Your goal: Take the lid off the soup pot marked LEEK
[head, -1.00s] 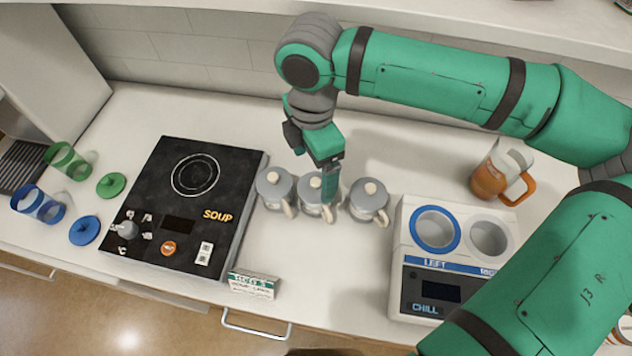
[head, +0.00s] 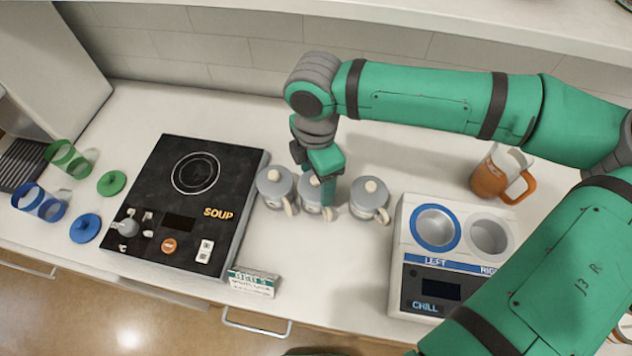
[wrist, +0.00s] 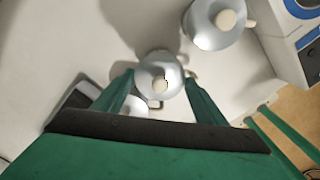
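Three grey lidded pots with pale knobs stand in a row: a left pot (head: 272,192), a middle pot (head: 306,194) and a right pot (head: 368,205). Their markings are too small to read, so I cannot tell which is LEEK. My gripper (head: 328,195) points down at the middle pot and hides part of it. In the wrist view, my gripper (wrist: 160,82) has its fingers apart on either side of the middle pot's lid (wrist: 158,69), with the knob (wrist: 160,85) between them and gaps beside it. The right pot (wrist: 213,32) shows at upper right.
A black SOUP hotplate (head: 190,205) lies left, a sign (head: 252,283) in front. A chiller (head: 405,255) with two wells stands right, an orange mug (head: 492,178) behind. Blue and green lids (head: 85,228) (head: 111,183) and cups (head: 38,202) (head: 68,159) lie far left.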

